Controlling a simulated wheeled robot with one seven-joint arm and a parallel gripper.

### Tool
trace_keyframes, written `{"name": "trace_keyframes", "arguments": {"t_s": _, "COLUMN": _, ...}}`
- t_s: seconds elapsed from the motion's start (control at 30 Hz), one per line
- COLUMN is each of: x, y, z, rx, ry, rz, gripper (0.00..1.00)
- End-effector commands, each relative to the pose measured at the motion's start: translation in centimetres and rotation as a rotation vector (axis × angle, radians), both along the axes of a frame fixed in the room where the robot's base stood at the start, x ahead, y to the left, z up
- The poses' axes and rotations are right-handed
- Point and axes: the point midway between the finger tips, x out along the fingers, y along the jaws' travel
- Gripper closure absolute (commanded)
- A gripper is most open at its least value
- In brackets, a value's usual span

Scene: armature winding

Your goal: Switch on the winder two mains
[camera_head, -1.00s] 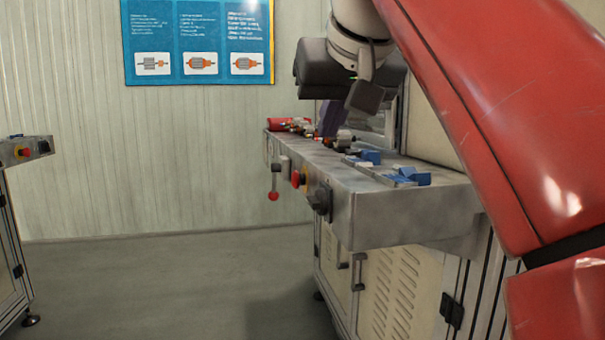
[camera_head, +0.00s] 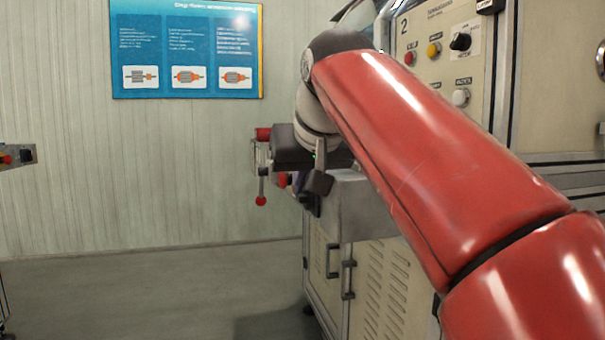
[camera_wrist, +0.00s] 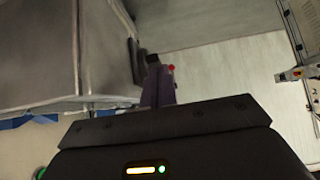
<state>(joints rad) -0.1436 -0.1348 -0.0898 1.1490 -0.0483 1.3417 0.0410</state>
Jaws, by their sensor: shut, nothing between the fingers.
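Winder two (camera_head: 360,215) is the grey cabinet on the right, with a "2" on its upper panel (camera_head: 432,62). In the wrist view a dark switch body (camera_wrist: 136,62) stands out from the grey machine face. I cannot read the switch position. My gripper (camera_wrist: 156,82) has purple fingers, shut and empty, beside that switch in the wrist view. I cannot tell whether they touch. The head view mostly hides the fingers behind my arm.
A red emergency button (camera_head: 282,180) and a red-knobbed lever (camera_head: 261,200) stand beyond the switch. The upper panel has a black knob (camera_head: 460,42) and coloured buttons. Another station (camera_head: 18,155) is at far left. The floor (camera_head: 160,285) between is clear.

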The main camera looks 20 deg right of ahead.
Motion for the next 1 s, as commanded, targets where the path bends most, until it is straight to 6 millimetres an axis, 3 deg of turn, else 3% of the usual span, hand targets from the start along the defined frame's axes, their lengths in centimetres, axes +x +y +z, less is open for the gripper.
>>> {"name": "trace_keyframes", "arguments": {"t_s": 0.67, "x": -0.4, "y": 0.0, "z": -0.5, "rx": 0.000, "ry": 0.002, "rz": 0.000, "gripper": 1.00}}
{"name": "trace_keyframes", "arguments": {"t_s": 1.0, "x": -0.4, "y": 0.0, "z": 0.8, "rx": 0.000, "ry": 0.001, "rz": 0.000, "gripper": 1.00}}
